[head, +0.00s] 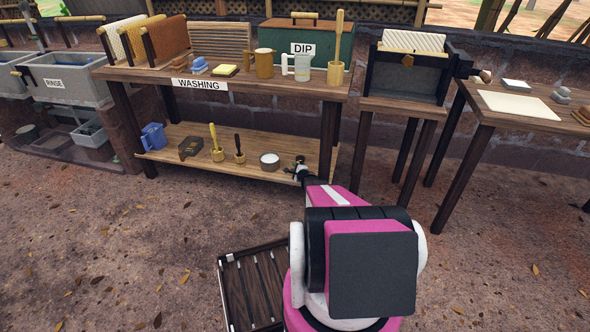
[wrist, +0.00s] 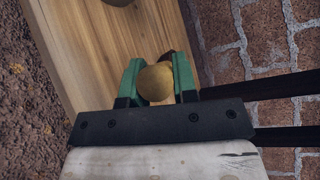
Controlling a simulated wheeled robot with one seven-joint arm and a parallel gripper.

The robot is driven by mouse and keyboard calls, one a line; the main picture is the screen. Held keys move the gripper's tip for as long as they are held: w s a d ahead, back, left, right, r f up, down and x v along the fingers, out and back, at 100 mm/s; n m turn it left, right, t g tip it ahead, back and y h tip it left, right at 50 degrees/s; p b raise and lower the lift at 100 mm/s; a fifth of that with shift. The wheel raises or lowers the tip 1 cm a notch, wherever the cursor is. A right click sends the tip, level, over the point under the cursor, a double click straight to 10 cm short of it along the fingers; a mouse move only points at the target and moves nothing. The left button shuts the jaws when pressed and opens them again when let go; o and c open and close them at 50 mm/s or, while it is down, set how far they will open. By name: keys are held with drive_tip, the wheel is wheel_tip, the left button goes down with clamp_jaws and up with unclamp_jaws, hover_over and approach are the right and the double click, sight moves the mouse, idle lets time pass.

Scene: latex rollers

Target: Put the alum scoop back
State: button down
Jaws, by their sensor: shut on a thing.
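My gripper (head: 301,169) is at the right end of the lower shelf (head: 240,172), just right of a small round tub with white contents (head: 270,159). In the wrist view its green fingers (wrist: 157,82) are closed on a round, tan wooden piece (wrist: 156,83), which I take for part of the alum scoop. A darker bit shows just behind that piece; the rest of the scoop is hidden. The wooden shelf lies beyond the fingers, and I cannot tell whether the scoop touches it. A round tan object (wrist: 120,2) is cut off at the wrist view's top edge.
The lower shelf also holds a blue jug (head: 153,136), a dark box (head: 192,148) and two small wooden pots with upright handles (head: 217,154). The washing table's top (head: 140,72) is overhead. A dark slatted crate (head: 255,288) sits on the ground. Table legs stand to the right.

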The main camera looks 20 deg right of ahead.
drive_tip(key=shift+f, duration=0.1)
drive_tip(key=c, duration=0.9)
unclamp_jaws()
drive_tip(key=shift+r, duration=0.2)
drive_tip(key=s+d+r, duration=0.1)
drive_tip(key=s+r, duration=0.1)
drive_tip(key=s, duration=0.9)
drive_tip(key=s+a+r+n+g+h, duration=0.2)
drive_tip(key=s+a+r+n+g, duration=0.2)
drive_tip(key=r, duration=0.3)
drive_tip(key=s+a+r+n+g+h, duration=0.3)
drive_tip(key=a+r+n, duration=0.1)
drive_tip(key=r, duration=0.3)
drive_tip(key=s+a+r+n+g+y, duration=0.1)
drive_tip(key=s+a+r+n+g, duration=0.3)
drive_tip(key=s+a+r+n, duration=0.2)
drive_tip(key=s+a+r+n+g+y, duration=0.2)
drive_tip(key=s+a+r+n+g, duration=0.3)
drive_tip(key=s+a, duration=0.6)
drive_tip(key=s+r+n, duration=0.1)
drive_tip(key=s, duration=0.3)
drive_tip(key=shift+s+n, duration=0.15)
drive_tip(key=shift+n, duration=0.25)
